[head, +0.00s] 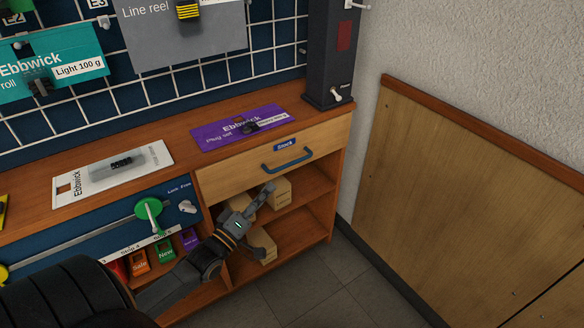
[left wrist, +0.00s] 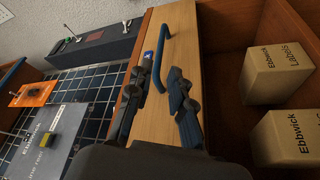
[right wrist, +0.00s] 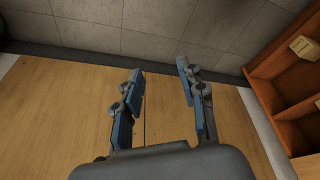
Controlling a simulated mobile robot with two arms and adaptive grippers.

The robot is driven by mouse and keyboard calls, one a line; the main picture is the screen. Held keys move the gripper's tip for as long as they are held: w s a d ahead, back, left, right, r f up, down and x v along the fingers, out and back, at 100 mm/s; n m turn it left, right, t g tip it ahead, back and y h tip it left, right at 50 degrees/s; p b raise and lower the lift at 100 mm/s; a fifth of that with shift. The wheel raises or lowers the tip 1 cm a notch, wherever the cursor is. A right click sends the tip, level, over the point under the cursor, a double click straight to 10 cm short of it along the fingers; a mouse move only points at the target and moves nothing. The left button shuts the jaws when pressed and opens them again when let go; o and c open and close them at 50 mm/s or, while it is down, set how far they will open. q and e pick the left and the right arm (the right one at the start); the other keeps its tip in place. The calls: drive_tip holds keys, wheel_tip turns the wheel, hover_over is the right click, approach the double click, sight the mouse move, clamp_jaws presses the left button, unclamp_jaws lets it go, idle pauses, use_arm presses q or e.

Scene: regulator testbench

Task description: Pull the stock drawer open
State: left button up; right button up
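The stock drawer (head: 240,171) is a light wood front under the worktop, seemingly flush with the cabinet, with a small blue label (head: 285,145). Its blue bar handle (head: 287,160) runs across the front. My left gripper (head: 269,214) is open and empty, below and left of the handle in the head view. In the left wrist view the handle (left wrist: 160,58) lies just beyond the open fingertips (left wrist: 158,80), roughly in line with the gap, with no visible contact. My right gripper (right wrist: 158,70) is open and empty, far from the drawer; it is outside the head view.
Open shelves with cardboard boxes (left wrist: 278,72) lie below the drawer. A purple plug set card (head: 238,128) lies on the worktop above. A dark post (head: 330,55) stands at the worktop's right end. A wood-panelled wall (head: 450,170) is to the right; grey floor (head: 345,285) is free.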

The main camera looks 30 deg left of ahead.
sight(292, 162)
use_arm(q)
drive_tip(key=b+x, duration=0.2)
drive_tip(key=x, duration=0.9)
drive_tip(key=shift+f, duration=0.1)
drive_tip(key=shift+w, duration=0.45)
use_arm(e)
drive_tip(key=w+a+r+t+y, duration=0.1)
drive_tip(key=w+t, duration=0.3)
drive_tip(key=w, duration=0.4)
drive_tip(key=shift+w+a+r+t, duration=0.3)
drive_tip(key=shift+a+r, duration=0.4)
drive_tip(key=shift+a, duration=0.15)
use_arm(q)
clamp_jaws()
use_arm(e)
drive_tip(key=shift+s, duration=0.1)
